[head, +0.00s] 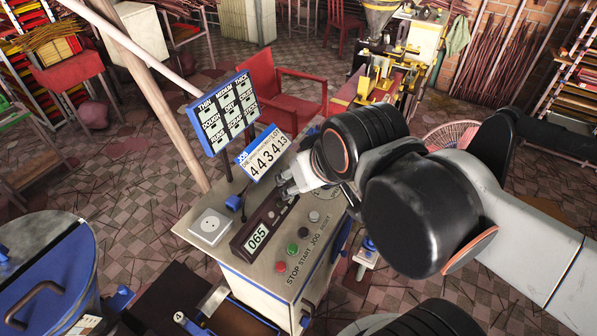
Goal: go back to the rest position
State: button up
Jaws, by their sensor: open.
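My gripper (288,188) is at the end of my arm, just above the top of the control console (227,262). It is small in the head view and partly hidden by my own wrist. Its fingers are apart and nothing shows between them. It is close to the dark display box (240,245) that reads 065. I cannot tell whether it touches the box.
The console carries red (281,267) and green (292,249) buttons, a white socket plate (209,226) and a blue-framed sign (222,113). A wooden pole (150,95) stands behind it. A blue drum (60,262) is at the lower left, a red chair (290,95) behind.

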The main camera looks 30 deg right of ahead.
jog(key=shift+f, duration=0.1)
dwell(0.3)
notch_tip(320, 180, down, 16)
jog(key=b, duration=1.6)
